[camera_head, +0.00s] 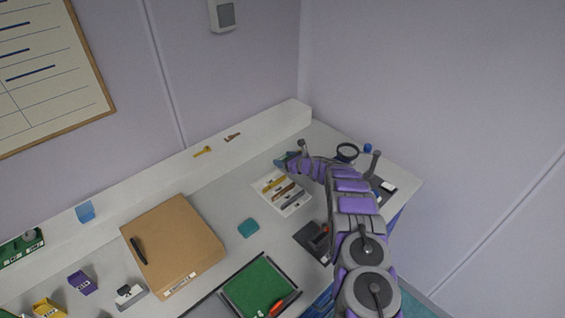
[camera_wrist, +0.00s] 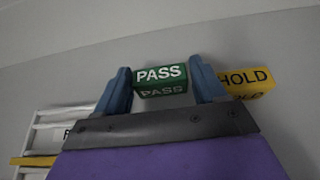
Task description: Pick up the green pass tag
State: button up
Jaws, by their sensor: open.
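The green pass tag (camera_wrist: 161,81) is a small block with white PASS lettering, in the middle of the wrist view. My gripper (camera_wrist: 160,68) is open, with one blue finger to the left of the tag and the other to its right. The right finger looks very close to the tag; I cannot tell whether it touches. In the head view my gripper (camera_head: 287,160) is over the back of the worktop, near the white ledge. I cannot make out the green tag there.
A yellow HOLD tag (camera_wrist: 246,83) sits just right of my right finger. A white tray (camera_head: 272,206) with several strips lies near my gripper. A cardboard box (camera_head: 170,245) is further left.

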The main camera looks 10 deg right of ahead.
jog(key=shift+c, duration=0.2)
jog(key=c, duration=0.6)
jog(key=shift+r, duration=0.15)
jog(key=shift+c, duration=0.2)
